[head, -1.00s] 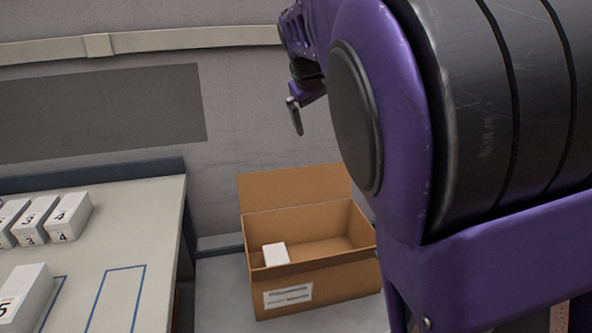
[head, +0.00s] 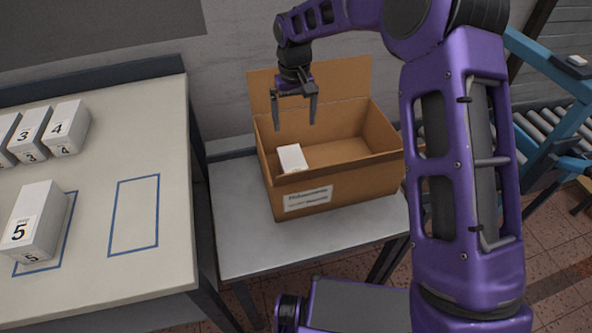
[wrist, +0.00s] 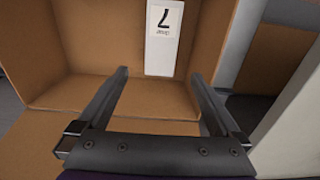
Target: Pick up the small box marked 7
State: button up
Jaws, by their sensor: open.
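The small white box marked 7 (head: 292,158) lies inside the open cardboard box (head: 329,188), at its left side. In the wrist view the small box (wrist: 163,38) shows a black 7, upside down, beyond and between my fingers. My gripper (head: 295,122) is open and empty, pointing down over the cardboard box, with its fingertips above the small box. The gripper also shows in the wrist view (wrist: 162,82), fingers spread wide and apart from the small box. The lower sides of the small box are hidden by the cardboard box's front wall.
The cardboard box stands on a grey table (head: 240,245) with its back flap (head: 310,88) raised. A pale table (head: 95,270) at left carries white boxes marked 3 (head: 30,135), 4 (head: 66,130) and 5 (head: 35,222), and blue outlines, one empty. A roller conveyor (head: 560,135) is at right.

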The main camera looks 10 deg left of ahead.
jog(key=b, duration=0.1)
send_over(294, 165)
jog(key=w, duration=0.1)
notch_tip(294, 165, down, 11)
jog(key=shift+w+r, duration=0.1)
jog(key=shift+r, duration=0.05)
jog(key=shift+s+f+b, duration=0.1)
jog(key=shift+s+f, duration=0.05)
jog(key=shift+f, duration=0.75)
jog(key=shift+s+f+b, duration=0.1)
jog(key=shift+s+f, duration=0.1)
jog(key=shift+f, duration=0.75)
jog(key=shift+s+f+b, duration=0.1)
jog(key=shift+s+f, duration=0.05)
jog(key=shift+f, duration=0.75)
jog(key=shift+r, duration=0.1)
jog(key=c, duration=1.3)
